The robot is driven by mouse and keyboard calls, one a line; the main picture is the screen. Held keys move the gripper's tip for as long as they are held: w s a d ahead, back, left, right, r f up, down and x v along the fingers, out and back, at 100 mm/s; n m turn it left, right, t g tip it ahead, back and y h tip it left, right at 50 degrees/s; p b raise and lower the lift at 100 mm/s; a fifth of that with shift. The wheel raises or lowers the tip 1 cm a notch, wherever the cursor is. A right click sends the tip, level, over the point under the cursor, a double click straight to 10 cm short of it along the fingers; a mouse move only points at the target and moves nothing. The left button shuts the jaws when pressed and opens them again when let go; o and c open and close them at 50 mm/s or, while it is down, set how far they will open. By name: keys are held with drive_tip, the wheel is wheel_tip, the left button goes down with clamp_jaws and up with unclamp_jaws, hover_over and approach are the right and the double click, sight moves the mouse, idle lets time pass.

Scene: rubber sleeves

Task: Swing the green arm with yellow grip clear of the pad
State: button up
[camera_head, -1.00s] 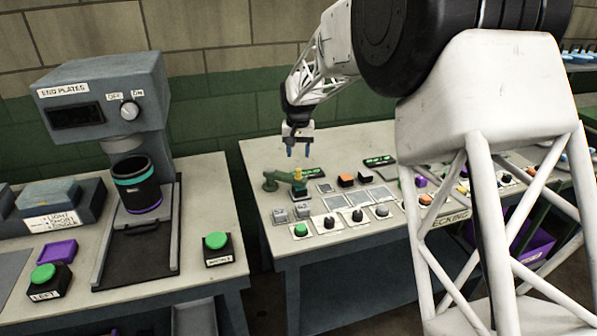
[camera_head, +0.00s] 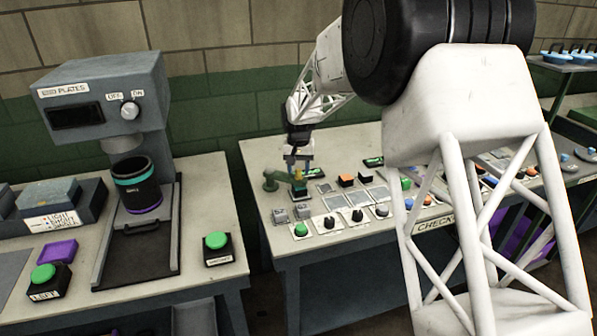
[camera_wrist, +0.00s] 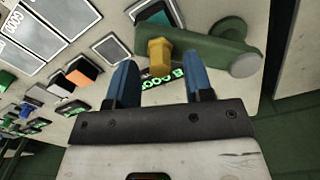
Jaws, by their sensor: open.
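The green arm (camera_wrist: 212,48) lies across the top of the wrist view, with a round grey-green pivot end at its right. Its yellow grip (camera_wrist: 159,55) stands up near the left end of the arm. The pad (camera_wrist: 152,14) shows partly as a dark block with a teal face beside the arm's left end. In the head view the green arm (camera_head: 272,180) is small at the checking bench's left end. My gripper (camera_wrist: 161,82) is open, its two blue fingers on either side of the yellow grip in the picture, apparently a little above it. Contact cannot be told.
A lit green display (camera_wrist: 162,77) lies near the grip. Grey plates, an orange block (camera_wrist: 82,71) and several knobs and buttons crowd the bench. A green button (camera_head: 301,230) sits at its front. A gap separates it from the left bench (camera_head: 225,180).

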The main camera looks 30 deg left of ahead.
drive_tip(key=shift+f, duration=0.8)
clamp_jaws()
